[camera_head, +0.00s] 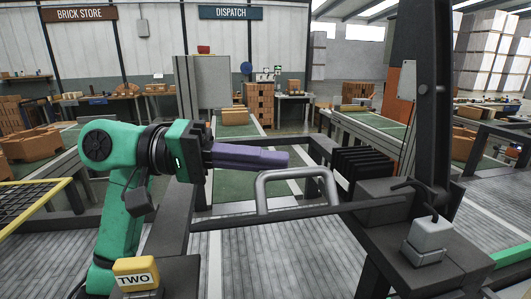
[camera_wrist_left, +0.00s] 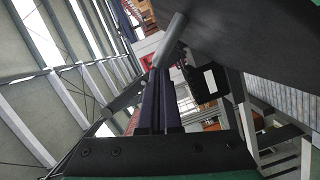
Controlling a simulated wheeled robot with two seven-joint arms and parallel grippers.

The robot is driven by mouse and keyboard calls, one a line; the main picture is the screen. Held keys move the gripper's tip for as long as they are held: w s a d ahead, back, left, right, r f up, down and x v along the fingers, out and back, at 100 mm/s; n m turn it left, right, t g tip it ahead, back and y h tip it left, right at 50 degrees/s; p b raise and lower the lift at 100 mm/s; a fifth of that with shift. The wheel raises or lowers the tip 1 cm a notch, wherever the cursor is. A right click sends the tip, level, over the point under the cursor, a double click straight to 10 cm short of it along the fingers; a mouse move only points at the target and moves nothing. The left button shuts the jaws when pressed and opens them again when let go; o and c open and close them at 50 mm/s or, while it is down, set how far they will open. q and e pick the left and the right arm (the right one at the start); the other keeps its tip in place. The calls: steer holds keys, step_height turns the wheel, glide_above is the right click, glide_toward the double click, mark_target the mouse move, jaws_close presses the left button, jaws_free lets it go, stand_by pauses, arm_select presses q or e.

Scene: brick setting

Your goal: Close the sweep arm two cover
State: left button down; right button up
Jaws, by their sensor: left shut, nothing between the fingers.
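A grey bent-tube handle (camera_head: 297,185) stands on a dark bar (camera_head: 350,208) that crosses the front of the sweep machine. The bar seems to be part of the cover; which panel it carries is hard to tell. My left gripper (camera_head: 288,158) points right, its purple fingers shut and empty. In the left wrist view the fingers (camera_wrist_left: 158,105) point toward a grey tube (camera_wrist_left: 170,42), likely the handle. A yellow TWO sign (camera_head: 136,274) stands at lower left. My right gripper is not in view.
A dark post (camera_head: 434,100) rises at right, beside a grey block (camera_head: 428,236) on a dark base. Black fins (camera_head: 363,166) stand behind the handle. Yellow-edged mesh (camera_head: 30,205) is at left. Slatted grey floor lies below the bar.

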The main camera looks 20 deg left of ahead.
mark_target(267, 181)
arm_select(q)
steer(key=shift+w+d+f, duration=0.1)
steer(key=shift+w, duration=0.05)
steer(key=s+b, duration=0.1)
steer(key=d+f+m+b, duration=0.1)
steer(key=b, duration=0.1)
steer(key=s+f+b, duration=0.1)
steer(key=b, duration=0.1)
steer(key=shift+s+d+f+m, duration=0.1)
steer(key=shift+s+d+m, duration=0.15)
steer(key=shift+s+m, duration=0.1)
steer(key=shift+s+d+y, duration=0.1)
steer(key=shift+y, duration=0.2)
steer(key=shift+r, duration=0.25)
steer(key=shift+s+a, duration=0.1)
steer(key=shift+a, duration=0.2)
steer(key=b+v, duration=0.3)
steer(key=v, duration=1.1)
steer(key=shift+s, duration=0.15)
steer(key=shift+f, duration=0.15)
